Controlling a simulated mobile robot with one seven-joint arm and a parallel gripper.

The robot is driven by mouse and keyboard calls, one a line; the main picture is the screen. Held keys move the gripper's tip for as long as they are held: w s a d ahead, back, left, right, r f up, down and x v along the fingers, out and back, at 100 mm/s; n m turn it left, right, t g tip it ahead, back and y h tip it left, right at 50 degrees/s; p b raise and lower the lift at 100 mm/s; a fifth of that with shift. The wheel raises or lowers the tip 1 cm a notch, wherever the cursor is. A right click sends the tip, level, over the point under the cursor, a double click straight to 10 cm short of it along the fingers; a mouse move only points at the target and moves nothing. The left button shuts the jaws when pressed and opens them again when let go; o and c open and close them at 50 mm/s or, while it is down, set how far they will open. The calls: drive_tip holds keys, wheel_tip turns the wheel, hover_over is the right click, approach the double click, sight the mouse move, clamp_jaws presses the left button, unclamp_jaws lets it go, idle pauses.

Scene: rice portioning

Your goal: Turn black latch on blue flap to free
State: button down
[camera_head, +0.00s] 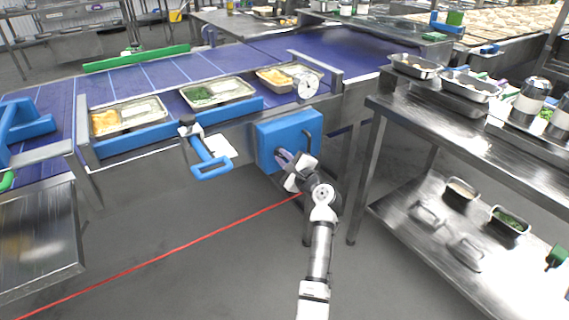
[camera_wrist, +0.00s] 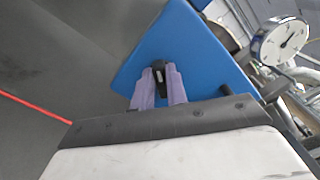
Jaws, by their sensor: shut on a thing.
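The blue flap (camera_head: 270,135) is on the side of the conveyor frame, in the middle of the head view. It also fills the upper middle of the wrist view (camera_wrist: 190,50). The black latch (camera_wrist: 159,72) sits on the flap's face. My gripper (camera_wrist: 159,88) points at the flap, and its two pale purple fingers are shut on the latch, one on each side. In the head view my gripper (camera_head: 284,157) reaches the lower middle of the flap and hides the latch. A dark handle (camera_head: 308,138) is at the flap's right side.
A round gauge (camera_head: 307,85) is above the flap, with metal pipes beside it in the wrist view. A blue-handled lever (camera_head: 210,165) sticks out to the left. A steel table (camera_head: 480,145) with trays stands at the right. A red line (camera_head: 190,243) crosses the open floor.

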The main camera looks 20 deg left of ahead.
drive_tip(key=shift+s+a+f+n+b, duration=0.1)
drive_tip(key=shift+f+n+b, duration=0.05)
drive_tip(key=shift+n+b, duration=0.95)
drive_tip(key=shift+d+f+n+b, duration=0.15)
drive_tip(key=shift+n+b, duration=0.65)
drive_tip(key=shift+n, duration=0.5)
drive_tip(key=shift+s+a+f+n+b, duration=0.1)
drive_tip(key=shift+a+f+n+b, duration=0.05)
drive_tip(key=shift+n+b, duration=0.95)
drive_tip(key=c, duration=1.4)
unclamp_jaws()
drive_tip(key=shift+r, duration=0.1)
drive_tip(key=v, duration=1.3)
drive_tip(key=shift+s+d, duration=0.2)
drive_tip(key=shift+d, duration=0.1)
